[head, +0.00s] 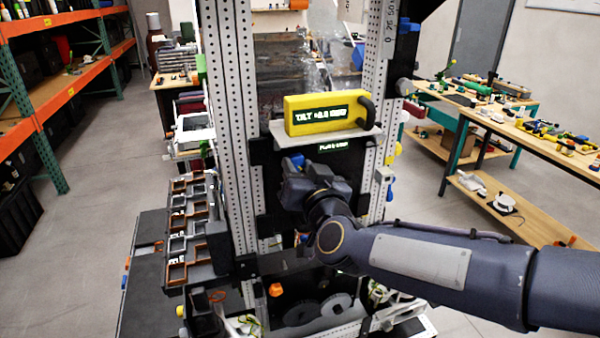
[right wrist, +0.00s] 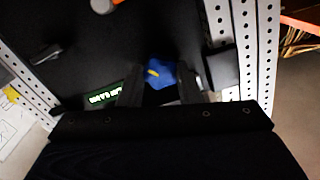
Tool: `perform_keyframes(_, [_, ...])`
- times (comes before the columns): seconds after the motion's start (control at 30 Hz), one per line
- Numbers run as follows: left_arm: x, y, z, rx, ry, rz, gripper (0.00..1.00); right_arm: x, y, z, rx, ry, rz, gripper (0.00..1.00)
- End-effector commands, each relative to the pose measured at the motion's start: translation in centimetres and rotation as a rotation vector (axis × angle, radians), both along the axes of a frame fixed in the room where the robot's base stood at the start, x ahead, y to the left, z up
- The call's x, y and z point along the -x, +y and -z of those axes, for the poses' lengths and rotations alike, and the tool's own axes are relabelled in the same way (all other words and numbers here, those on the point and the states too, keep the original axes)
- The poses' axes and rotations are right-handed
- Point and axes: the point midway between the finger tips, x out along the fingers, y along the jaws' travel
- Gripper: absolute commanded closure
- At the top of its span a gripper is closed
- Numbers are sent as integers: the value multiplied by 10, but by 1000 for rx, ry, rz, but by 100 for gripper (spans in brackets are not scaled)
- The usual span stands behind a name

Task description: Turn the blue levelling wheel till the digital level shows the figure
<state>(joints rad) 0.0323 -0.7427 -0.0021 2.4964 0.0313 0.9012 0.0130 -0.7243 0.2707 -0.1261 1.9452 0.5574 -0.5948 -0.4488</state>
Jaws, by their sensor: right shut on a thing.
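The yellow digital level (head: 308,127) sits on a light shelf (head: 345,137) between two perforated uprights. Its dark display shows "TILT" and a figure that looks like +0.8, too blurred to be sure. A small green-lettered label (head: 333,146) is on the black panel below; its text is not legible, and it also shows in the right wrist view (right wrist: 104,96). The blue levelling wheel (right wrist: 160,75), with a yellow mark, is between the fingers of my right gripper (right wrist: 158,88), which is shut on it. In the head view my right gripper (head: 300,178) hides most of the wheel (head: 294,161). My left gripper is not seen.
Perforated uprights (head: 232,120) stand close on both sides of the panel. A rack of brown and grey frames (head: 178,245) is at the left. A cluttered workbench (head: 510,125) stands at the right, orange shelving (head: 50,100) at the far left.

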Motion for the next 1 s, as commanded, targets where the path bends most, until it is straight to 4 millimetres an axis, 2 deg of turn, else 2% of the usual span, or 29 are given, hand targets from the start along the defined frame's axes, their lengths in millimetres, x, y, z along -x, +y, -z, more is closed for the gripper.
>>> perform_keyframes(0.2, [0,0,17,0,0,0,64,0,-1,2,-168,52,2,92])
perform_keyframes(0.6, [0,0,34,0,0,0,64,0,-1,1,-442,142,1,92])
perform_keyframes(1.0, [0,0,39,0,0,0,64,0,0,0,-550,178,1,92])
